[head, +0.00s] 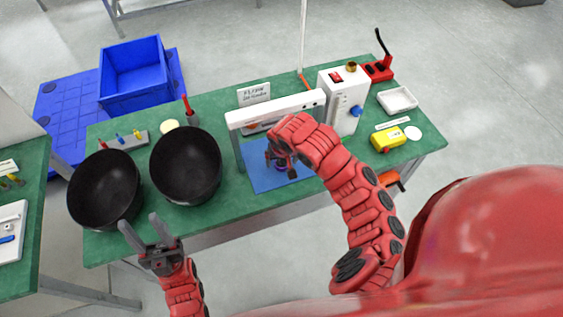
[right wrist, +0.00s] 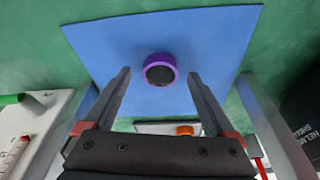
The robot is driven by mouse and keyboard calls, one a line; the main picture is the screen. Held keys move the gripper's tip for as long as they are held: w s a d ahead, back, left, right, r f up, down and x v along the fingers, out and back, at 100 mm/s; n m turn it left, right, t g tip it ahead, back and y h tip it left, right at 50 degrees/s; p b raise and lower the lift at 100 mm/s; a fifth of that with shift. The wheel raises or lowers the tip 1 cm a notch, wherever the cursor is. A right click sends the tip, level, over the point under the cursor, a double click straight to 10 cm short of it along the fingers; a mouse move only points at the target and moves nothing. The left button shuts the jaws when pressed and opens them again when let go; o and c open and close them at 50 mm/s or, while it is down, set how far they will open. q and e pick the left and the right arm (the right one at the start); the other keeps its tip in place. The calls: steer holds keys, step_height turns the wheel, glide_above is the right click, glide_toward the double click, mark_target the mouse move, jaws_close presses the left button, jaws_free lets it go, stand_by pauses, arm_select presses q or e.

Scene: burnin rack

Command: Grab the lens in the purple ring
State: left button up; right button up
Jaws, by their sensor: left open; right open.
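The lens in the purple ring (right wrist: 160,70) lies on the blue mat (right wrist: 100,45) in the right wrist view, its dark face toward the camera. My right gripper is open in the right wrist view (right wrist: 160,95). Its fingers point toward the lens, one on each side of it, with nothing between them; I cannot tell the exact gap. My left gripper (head: 148,236) is open and empty at the front edge of the green table, near the black bowls.
A white frame (head: 275,108) spans the blue mat, close to my right gripper. Two black bowls (head: 186,165) (head: 105,190) stand at the left. A white box with a blue knob (head: 342,100) and a yellow device (head: 387,139) stand at the right.

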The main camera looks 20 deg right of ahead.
steer(key=shift+w+f, duration=0.15)
steer(key=shift+f, duration=0.25)
jaws_close()
